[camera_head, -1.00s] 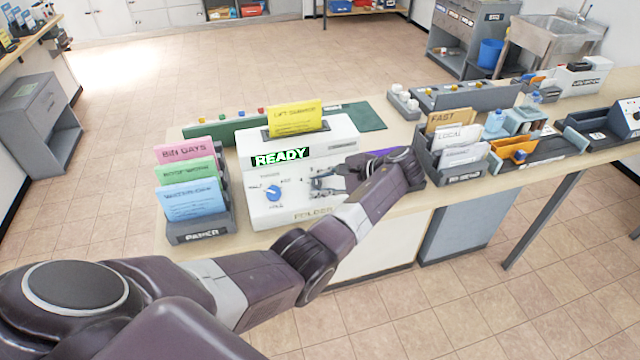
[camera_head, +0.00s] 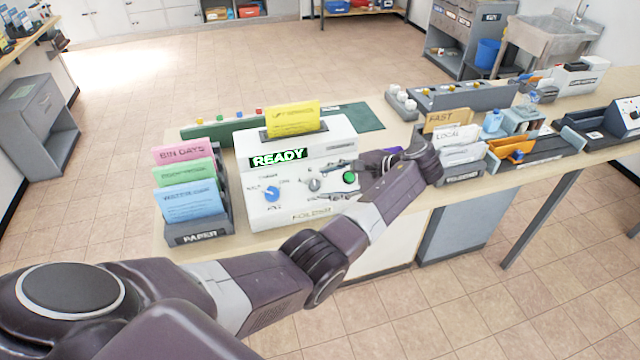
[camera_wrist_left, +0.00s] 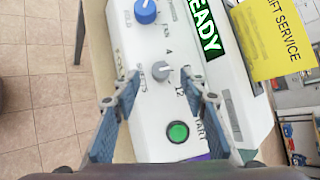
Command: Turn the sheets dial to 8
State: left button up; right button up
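The sheets dial is a small grey knob (camera_head: 314,184) on the front of the white folder machine (camera_head: 300,215), between a blue knob (camera_head: 272,193) and a green start button (camera_head: 349,177). In the left wrist view the sheets dial (camera_wrist_left: 161,73) shows near the middle, with a 12 printed beside it; its pointer is too small to read. My left gripper (camera_head: 330,183) faces the panel. Its fingers are spread on either side in the left wrist view (camera_wrist_left: 161,88), with nothing between them; contact with the dial cannot be told. My right gripper is not in view.
A paper rack (camera_head: 200,236) with coloured sheets stands left of the machine. A yellow sheet (camera_head: 292,117) stands in its top. Right are a rack of envelopes (camera_head: 458,135) and sorting trays. The display (camera_head: 279,158) reads READY.

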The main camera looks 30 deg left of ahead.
pick_arm(q)
jog(key=v, duration=0.7)
jog(key=shift+d+r, duration=0.15)
jog(key=shift+r, duration=0.05)
